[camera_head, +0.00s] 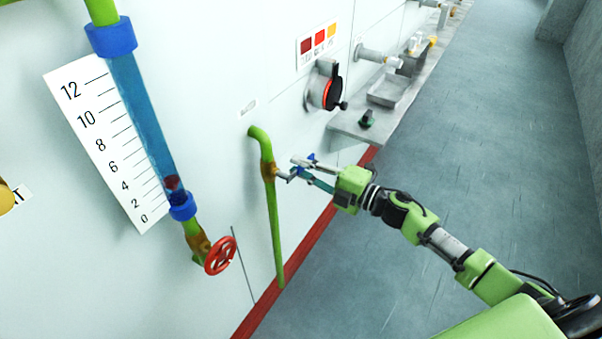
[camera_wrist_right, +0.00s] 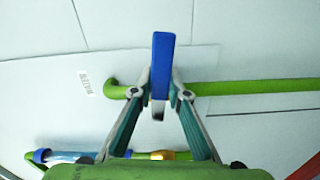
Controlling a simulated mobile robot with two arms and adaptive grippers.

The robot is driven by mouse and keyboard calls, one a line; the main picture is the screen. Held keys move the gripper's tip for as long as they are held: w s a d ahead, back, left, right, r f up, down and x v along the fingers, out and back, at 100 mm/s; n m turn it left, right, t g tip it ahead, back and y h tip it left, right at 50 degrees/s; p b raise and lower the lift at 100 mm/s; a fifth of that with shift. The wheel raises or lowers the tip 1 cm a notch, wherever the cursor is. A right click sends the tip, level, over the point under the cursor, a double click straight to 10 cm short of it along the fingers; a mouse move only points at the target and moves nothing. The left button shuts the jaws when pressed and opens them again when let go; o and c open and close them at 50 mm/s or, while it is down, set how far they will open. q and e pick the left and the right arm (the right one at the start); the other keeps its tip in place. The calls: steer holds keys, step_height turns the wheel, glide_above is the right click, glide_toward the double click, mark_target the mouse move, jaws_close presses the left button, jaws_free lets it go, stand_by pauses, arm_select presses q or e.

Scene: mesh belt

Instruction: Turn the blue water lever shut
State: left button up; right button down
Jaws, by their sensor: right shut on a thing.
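The blue lever (camera_wrist_right: 163,52) stands upright in the right wrist view, between the two fingertips of my right gripper (camera_wrist_right: 161,92). In the head view the blue lever (camera_head: 311,157) is small and partly covered by the fingers. My right gripper (camera_head: 302,170) reaches in from the right and is shut on the lever beside the green water pipe (camera_head: 273,215). The lever's valve joins this pipe at a brass fitting (camera_head: 269,170). My left gripper is not in view.
A sight tube (camera_head: 140,110) with a number scale (camera_head: 110,150) and a red handwheel (camera_head: 220,255) are on the wall at left. A black and red rotary switch (camera_head: 326,90) and a grey ledge (camera_head: 350,125) with a metal tray (camera_head: 388,90) lie beyond. The floor (camera_head: 480,150) at right is clear.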

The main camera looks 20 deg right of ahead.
steer(key=shift+r+n, duration=0.25)
steer(key=shift+n, duration=0.35)
steer(key=c, duration=1.9)
jaws_free()
steer(key=v, duration=1.2)
